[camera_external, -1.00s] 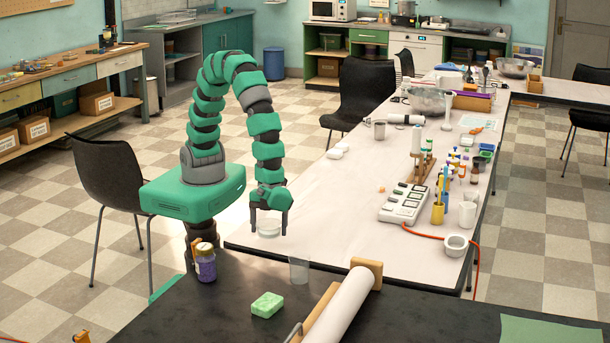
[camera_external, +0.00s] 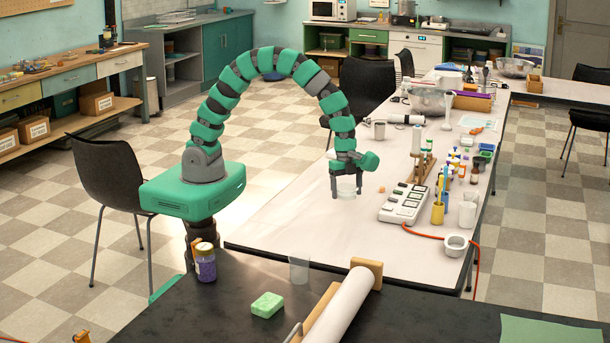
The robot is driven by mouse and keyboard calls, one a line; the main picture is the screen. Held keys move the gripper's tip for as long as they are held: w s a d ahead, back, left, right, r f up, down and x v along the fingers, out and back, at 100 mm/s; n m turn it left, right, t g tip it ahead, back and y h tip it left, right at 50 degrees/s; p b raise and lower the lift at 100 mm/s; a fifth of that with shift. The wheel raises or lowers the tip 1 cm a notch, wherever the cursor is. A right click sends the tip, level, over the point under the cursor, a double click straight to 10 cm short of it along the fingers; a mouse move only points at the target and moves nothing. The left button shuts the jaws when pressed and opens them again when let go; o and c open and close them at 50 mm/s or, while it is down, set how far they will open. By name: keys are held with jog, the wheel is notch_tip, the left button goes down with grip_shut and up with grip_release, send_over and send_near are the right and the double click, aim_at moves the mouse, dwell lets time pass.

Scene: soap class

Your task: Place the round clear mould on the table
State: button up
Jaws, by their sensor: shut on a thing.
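My gripper (camera_external: 347,184) points down over the middle of the white-topped table (camera_external: 290,215). It is shut on the round clear mould (camera_external: 346,193), a small, pale, see-through thing between its dark fingers. The mould's lower part shows below the fingers. I cannot tell whether its underside touches the table top or hangs just above it.
A grey-white device with buttons (camera_external: 404,203) lies to the right of my gripper, with a small orange piece (camera_external: 382,189) nearer. Bottles, a yellow cup (camera_external: 438,213) and a mortar (camera_external: 456,245) stand further right. The table's near left part is clear.

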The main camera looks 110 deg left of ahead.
jog(key=s+a+n, duration=0.1)
jog(key=a, duration=0.4)
jog(key=s+a+n, duration=0.1)
jog(key=a, duration=0.5)
jog(key=s+a+n, duration=0.1)
jog(key=a, duration=0.5)
jog(key=shift+a, duration=0.1)
jog(key=s+a+n, duration=0.1)
jog(key=s+a, duration=0.1)
jog(key=a, duration=0.3)
jog(key=s+a+n, duration=0.1)
jog(key=s+a, duration=0.2)
jog(key=a, duration=0.2)
jog(key=s+a+n, duration=0.1)
jog(key=s+a, duration=0.2)
jog(key=a, duration=0.3)
jog(key=shift+y, duration=0.4)
send_over(383, 170)
jog(key=s, duration=0.1)
jog(key=shift+s+f, duration=0.15)
jog(key=shift+f, duration=0.65)
jog(key=shift+w+a, duration=0.25)
jog(key=shift+w, duration=0.15)
notch_tip(383, 170, down, 4)
jog(key=shift+r+b, duration=0.2)
jog(key=shift+b, duration=0.35)
jog(key=o, duration=1)
